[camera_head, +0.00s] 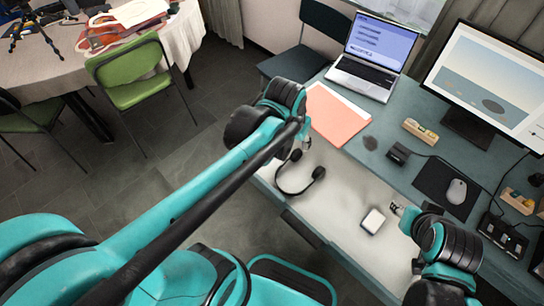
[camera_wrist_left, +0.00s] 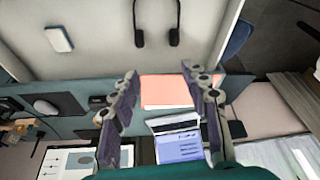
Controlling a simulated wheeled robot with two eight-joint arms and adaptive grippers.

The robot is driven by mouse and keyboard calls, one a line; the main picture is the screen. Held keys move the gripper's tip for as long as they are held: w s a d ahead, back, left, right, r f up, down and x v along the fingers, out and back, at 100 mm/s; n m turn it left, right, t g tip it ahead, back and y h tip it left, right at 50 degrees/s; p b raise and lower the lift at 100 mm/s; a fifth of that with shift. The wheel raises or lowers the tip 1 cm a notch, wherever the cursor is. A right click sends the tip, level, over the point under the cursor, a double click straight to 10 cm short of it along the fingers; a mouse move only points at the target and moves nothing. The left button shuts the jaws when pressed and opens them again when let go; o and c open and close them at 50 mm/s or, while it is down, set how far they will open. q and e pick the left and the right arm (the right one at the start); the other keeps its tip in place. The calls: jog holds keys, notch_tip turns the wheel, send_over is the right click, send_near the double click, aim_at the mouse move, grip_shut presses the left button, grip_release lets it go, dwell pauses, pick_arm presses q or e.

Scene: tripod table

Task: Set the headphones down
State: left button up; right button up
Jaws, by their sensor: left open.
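The black headphones (camera_head: 281,190) lie on the pale floor of an open drawer (camera_head: 340,215). Their band curves toward the drawer's left side, and both ear pads show. My left gripper (camera_head: 306,143) is just beyond the ear pads, near the desk edge, and apart from the headphones. In the left wrist view its two fingers (camera_wrist_left: 158,70) are spread with nothing between them. My right gripper (camera_head: 397,209) is over the drawer's right part; its fingers are too small to read.
A small white box (camera_head: 373,221) lies in the drawer. The desk holds a pink folder (camera_head: 336,117), a laptop (camera_head: 368,58), a monitor (camera_head: 490,85) and a mouse (camera_head: 456,191) on a dark pad. A green chair (camera_head: 130,75) stands by a cloth-covered table at the left.

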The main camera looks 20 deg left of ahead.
pick_arm(q)
jog(key=s+a+n+t, duration=0.1)
jog(key=s+a+t, duration=0.2)
jog(key=s, duration=0.5)
jog(key=shift+s+r, duration=0.3)
jog(key=shift+s, duration=0.05)
